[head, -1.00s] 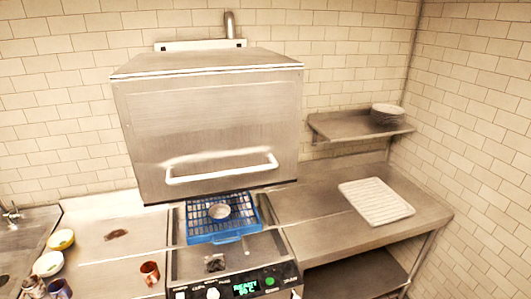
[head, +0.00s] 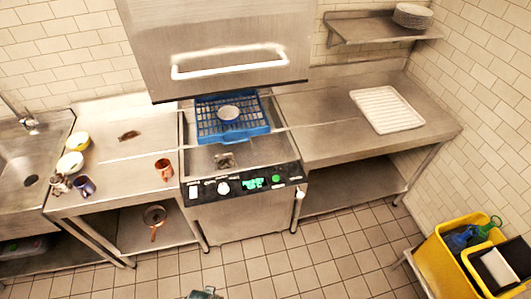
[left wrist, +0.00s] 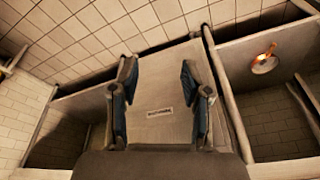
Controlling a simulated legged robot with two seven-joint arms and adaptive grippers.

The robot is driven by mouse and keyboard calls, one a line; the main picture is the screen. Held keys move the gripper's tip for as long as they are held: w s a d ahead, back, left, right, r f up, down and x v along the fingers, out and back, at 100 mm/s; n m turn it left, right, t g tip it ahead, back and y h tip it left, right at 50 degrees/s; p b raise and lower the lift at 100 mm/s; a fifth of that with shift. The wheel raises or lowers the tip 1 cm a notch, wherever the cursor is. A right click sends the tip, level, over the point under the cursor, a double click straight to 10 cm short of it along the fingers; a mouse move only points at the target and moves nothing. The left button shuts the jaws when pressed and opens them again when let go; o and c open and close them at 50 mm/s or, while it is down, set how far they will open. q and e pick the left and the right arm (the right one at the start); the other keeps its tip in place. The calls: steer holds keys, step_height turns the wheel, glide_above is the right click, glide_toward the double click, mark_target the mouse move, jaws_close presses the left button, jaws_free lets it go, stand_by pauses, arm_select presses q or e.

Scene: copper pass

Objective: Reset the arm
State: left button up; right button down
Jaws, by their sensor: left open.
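My left gripper (left wrist: 160,100) is open and empty in the left wrist view, its two dark fingers spread apart with nothing between them. The front panel of the dishwasher (left wrist: 165,115) shows beyond the fingers. In the head view a small dark part of mine, apparently this gripper (head: 205,294), shows at the bottom edge, over the floor and in front of the dishwasher. My right gripper shows in neither view.
The dishwasher hood (head: 215,40) is raised above a blue rack (head: 234,133) holding a metal bowl (head: 228,113). A copper mug (head: 164,169) stands on the left counter; a copper pan (head: 154,214) lies below. A yellow bin (head: 445,262) stands right. Floor (head: 290,260) ahead is clear.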

arm_select(q)
steer(key=s+f+g+b, duration=0.1)
steer(key=s+f, duration=0.3)
steer(key=f, duration=0.6)
steer(key=s+f+b, duration=0.1)
steer(key=s+f, duration=0.3)
steer(key=f, duration=0.7)
steer(key=s+a+f, duration=0.3)
steer(key=s+f, duration=0.6)
steer(key=s, duration=0.3)
steer(key=shift+s+a+g, duration=0.2)
steer(key=shift+s+g, duration=0.2)
